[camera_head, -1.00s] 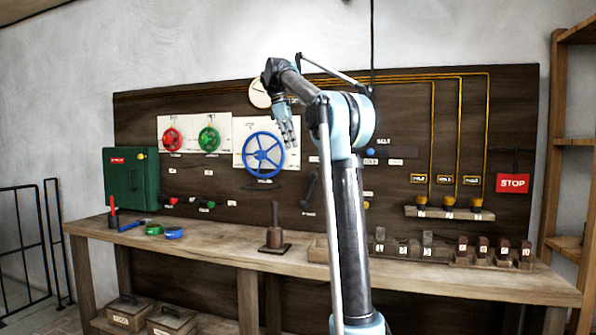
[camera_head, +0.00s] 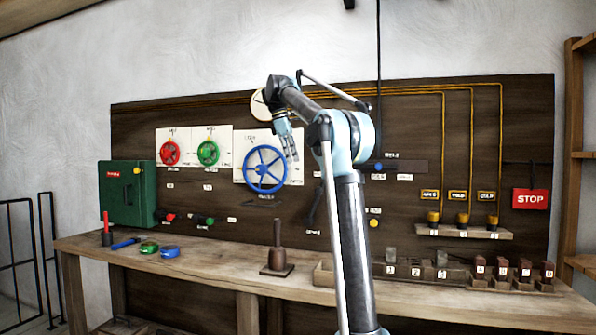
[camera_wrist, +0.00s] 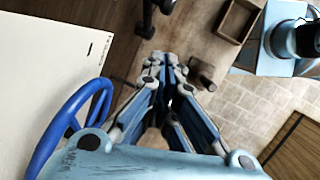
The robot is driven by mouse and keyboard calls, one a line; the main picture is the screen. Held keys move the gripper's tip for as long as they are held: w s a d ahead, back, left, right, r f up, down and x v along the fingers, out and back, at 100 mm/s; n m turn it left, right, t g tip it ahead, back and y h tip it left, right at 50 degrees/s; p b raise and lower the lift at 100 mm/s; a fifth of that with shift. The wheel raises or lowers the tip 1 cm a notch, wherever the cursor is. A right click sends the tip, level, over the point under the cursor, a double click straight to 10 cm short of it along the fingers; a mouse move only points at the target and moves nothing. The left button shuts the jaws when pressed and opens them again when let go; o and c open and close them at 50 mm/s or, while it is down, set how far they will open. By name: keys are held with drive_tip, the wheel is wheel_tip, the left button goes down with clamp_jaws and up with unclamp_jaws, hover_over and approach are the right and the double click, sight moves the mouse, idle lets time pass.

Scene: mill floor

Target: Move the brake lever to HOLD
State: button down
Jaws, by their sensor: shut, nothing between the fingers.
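A dark lever (camera_head: 312,206) is mounted low on the brown panel, right of the blue handwheel; I take it for the brake lever. It leans, upper end to the right, and my arm hides part of it. Small labels sit above and below it, too small to read. A dark fitting (camera_wrist: 147,18) at the top of the wrist view may be the same lever. My gripper (camera_head: 292,158) is in front of the blue handwheel's right side, above and left of the lever and apart from it. In the wrist view my gripper (camera_wrist: 166,62) has its fingers together and empty.
The blue handwheel (camera_head: 265,187) is close beside my gripper. A wooden post on a block (camera_head: 277,271) stands on the bench (camera_head: 210,277) below. Right of my arm are a blue knob (camera_head: 378,166), lettered blocks and a red STOP sign (camera_head: 530,199).

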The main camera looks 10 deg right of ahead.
drive_tip(key=d+x, duration=0.2)
drive_tip(key=x, duration=0.9)
drive_tip(key=shift+s+d, duration=0.35)
drive_tip(key=shift+d, duration=0.05)
